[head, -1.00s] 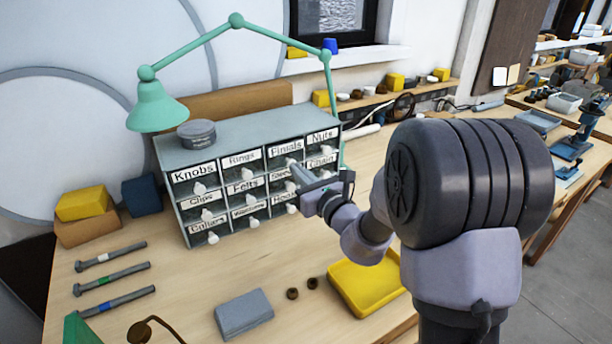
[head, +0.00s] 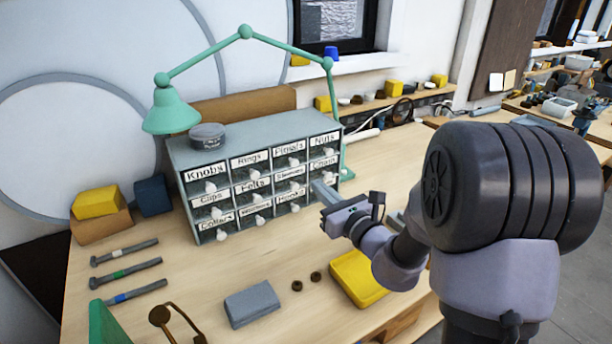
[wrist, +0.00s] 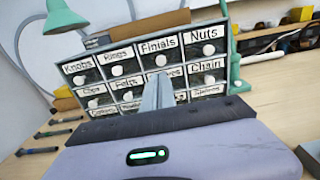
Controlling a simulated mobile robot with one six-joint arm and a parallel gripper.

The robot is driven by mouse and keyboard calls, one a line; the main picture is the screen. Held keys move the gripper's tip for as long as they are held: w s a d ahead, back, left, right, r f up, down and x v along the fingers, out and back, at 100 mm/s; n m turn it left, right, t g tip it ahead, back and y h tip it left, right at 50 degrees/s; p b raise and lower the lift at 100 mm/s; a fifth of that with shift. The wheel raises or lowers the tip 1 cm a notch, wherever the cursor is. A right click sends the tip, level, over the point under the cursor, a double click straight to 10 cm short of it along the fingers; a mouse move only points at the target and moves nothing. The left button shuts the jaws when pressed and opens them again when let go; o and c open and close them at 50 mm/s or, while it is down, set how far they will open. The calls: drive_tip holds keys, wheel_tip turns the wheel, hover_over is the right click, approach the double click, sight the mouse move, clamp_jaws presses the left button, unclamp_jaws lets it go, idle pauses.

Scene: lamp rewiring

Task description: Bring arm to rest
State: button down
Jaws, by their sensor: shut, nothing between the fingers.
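My gripper (head: 322,190) is shut and empty in front of the right part of a grey drawer cabinet (head: 240,139). In the wrist view its closed fingers (wrist: 157,92) point at the labelled drawers, below the Finials drawer (wrist: 158,47). The fingers overlap the drawer fronts in both views; I cannot tell how large the gap is. All drawers that show look closed. Some lower right drawers are partly hidden by my gripper. My arm reaches in from the right over the bench.
A yellow tray (head: 352,283) lies below my forearm. A grey block (head: 252,304) and two small brown rings (head: 306,280) lie in front of the cabinet. A green lamp (head: 172,110) arches over it.

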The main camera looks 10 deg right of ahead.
drive_tip(key=s+a+r+n+g+y, duration=0.3)
drive_tip(key=s+a+n+g+y, duration=0.3)
drive_tip(key=s+a+n+g, duration=0.9)
drive_tip(key=s+a+f+n+t+h, duration=0.1)
drive_tip(key=s+n, duration=0.2)
drive_tip(key=s, duration=0.3)
drive_tip(key=s+a+f+n+t+h, duration=0.1)
drive_tip(key=s+n+h, duration=0.15)
drive_tip(key=s, duration=0.45)
drive_tip(key=s+d+n+t+h, duration=0.1)
drive_tip(key=s+d+n+h, duration=0.2)
drive_tip(key=d+n+h, duration=0.3)
drive_tip(key=d+n, duration=0.1)
drive_tip(key=d, duration=0.3)
drive_tip(key=shift+s+d+r+t, duration=0.15)
drive_tip(key=shift+s+d+t, duration=0.15)
drive_tip(key=shift+d, duration=0.1)
drive_tip(key=shift+n, duration=0.25)
